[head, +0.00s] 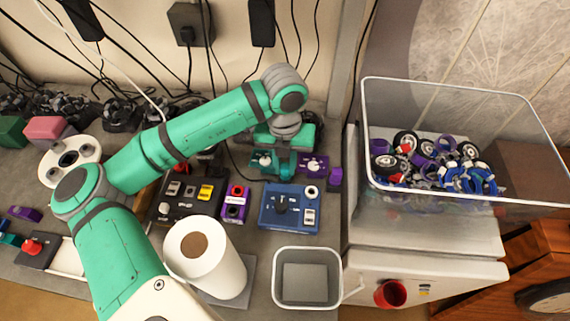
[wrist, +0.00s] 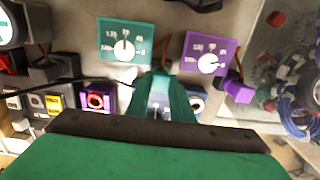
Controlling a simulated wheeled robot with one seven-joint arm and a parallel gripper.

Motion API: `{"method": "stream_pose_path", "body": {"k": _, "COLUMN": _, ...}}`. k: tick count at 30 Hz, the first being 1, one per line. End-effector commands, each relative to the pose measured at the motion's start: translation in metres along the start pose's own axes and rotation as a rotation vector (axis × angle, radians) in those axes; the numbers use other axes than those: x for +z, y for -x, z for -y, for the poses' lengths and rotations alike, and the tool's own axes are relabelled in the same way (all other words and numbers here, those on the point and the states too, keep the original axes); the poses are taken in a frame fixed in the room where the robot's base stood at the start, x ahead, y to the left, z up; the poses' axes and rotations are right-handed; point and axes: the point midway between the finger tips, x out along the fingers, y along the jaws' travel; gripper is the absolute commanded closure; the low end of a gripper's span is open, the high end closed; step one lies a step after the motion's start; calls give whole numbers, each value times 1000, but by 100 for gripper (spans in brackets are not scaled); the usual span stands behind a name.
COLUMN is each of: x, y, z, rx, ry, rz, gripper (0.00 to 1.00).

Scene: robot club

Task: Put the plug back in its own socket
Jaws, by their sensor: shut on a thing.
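My gripper (wrist: 160,76) is shut on what looks like a teal plug, which its green fingers mostly hide. In the head view my gripper (head: 287,152) hangs just right of a teal dial box (head: 264,160). The teal box (wrist: 125,40) also shows in the wrist view, beyond the fingertips on the left. A thin black cable (wrist: 60,88) runs from the left toward the held plug. A purple dial box (head: 313,162) stands to the right, with a purple plug (wrist: 238,88) at its lower right. I cannot tell whether the held plug touches a socket.
A blue dial unit (head: 290,208), a small purple unit with a red ring (head: 235,203) and a dark switch panel (head: 188,198) lie in front. A paper roll (head: 205,258) and an empty grey bin (head: 307,277) stand nearer. A clear crate of wheels (head: 450,206) is right.

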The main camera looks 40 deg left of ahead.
Motion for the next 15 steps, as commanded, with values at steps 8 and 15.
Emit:
{"method": "stream_pose_path", "body": {"k": 8, "x": 0, "y": -1, "z": 0, "rx": 0, "ry": -1, "rz": -2, "gripper": 58}}
{"method": "stream_pose_path", "body": {"k": 15, "x": 0, "y": -1, "z": 0, "rx": 0, "ry": -1, "rz": -2, "gripper": 58}}
